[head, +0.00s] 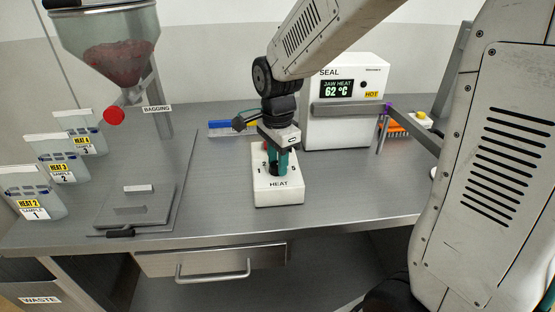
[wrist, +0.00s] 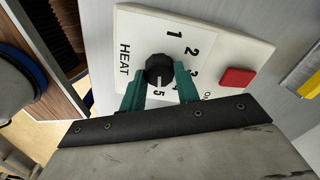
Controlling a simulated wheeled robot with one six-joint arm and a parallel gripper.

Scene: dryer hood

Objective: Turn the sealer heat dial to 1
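The heat dial (wrist: 160,69) is a black round knob on a white panel (wrist: 222,45) marked HEAT, with numbers 1 to 5 around it. Its white mark points toward the 5 in the wrist view. My gripper (wrist: 160,72) has its two teal fingers on opposite sides of the knob, and they appear to press on it. In the head view my gripper (head: 281,164) points down over the white heat box (head: 279,197) and hides the knob. The sealer (head: 352,128) behind it reads JAW HEAT 62 °C, with a HOT label.
A red button (wrist: 237,78) sits on the panel beside the dial. Sample bags (head: 40,205) and a hopper (head: 110,50) stand at the left. A blue-handled item (head: 220,126) lies behind the heat box. The bench is clear in front of the box.

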